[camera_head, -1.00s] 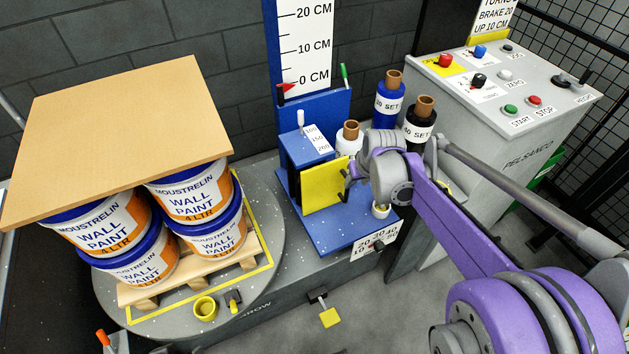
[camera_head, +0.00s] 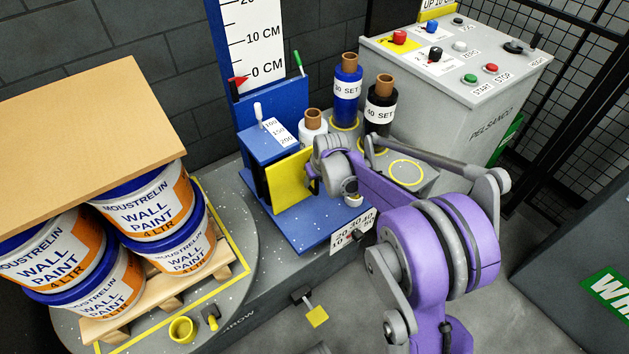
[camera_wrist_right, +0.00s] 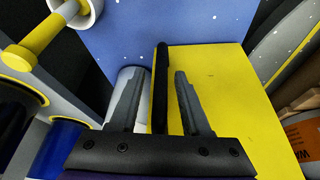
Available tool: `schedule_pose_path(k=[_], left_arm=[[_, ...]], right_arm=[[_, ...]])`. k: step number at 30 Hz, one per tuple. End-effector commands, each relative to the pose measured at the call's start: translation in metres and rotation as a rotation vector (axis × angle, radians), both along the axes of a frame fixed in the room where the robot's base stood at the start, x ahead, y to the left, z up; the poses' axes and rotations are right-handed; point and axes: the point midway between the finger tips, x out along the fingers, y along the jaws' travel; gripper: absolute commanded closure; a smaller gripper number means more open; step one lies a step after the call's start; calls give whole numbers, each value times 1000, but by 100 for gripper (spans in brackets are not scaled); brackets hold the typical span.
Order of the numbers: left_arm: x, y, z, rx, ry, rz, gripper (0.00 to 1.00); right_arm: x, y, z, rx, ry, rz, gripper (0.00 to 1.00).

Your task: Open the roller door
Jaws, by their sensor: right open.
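The roller door appears to be the yellow panel (camera_head: 289,181) on the front of the blue roller carriage (camera_head: 273,141). It looks closed. In the right wrist view the yellow panel (camera_wrist_right: 225,100) fills the right half, with a black upright bar (camera_wrist_right: 161,85) along its left edge. My right gripper (camera_head: 313,183) is at the panel's right edge. In the right wrist view its open fingers (camera_wrist_right: 156,85) stand either side of the black bar; I cannot tell whether they touch it. My left gripper is out of view.
Blue (camera_head: 347,92) and black (camera_head: 380,106) film rolls stand behind my right arm. A grey control console (camera_head: 450,75) is at the back right. Paint pails (camera_head: 140,205) under a brown sheet (camera_head: 90,140) stand on a pallet at the left. A yellow pedal (camera_head: 317,316) is in front.

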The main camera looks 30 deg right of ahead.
Motion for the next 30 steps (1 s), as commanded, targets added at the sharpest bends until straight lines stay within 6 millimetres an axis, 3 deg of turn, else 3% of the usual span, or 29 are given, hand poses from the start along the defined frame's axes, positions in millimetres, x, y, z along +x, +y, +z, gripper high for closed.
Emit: schedule_pose_path(k=[7,15,30], left_arm=[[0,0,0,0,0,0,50],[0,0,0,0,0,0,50],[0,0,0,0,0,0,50]], right_arm=[[0,0,0,0,0,0,53],[0,0,0,0,0,0,100],[0,0,0,0,0,0,100]])
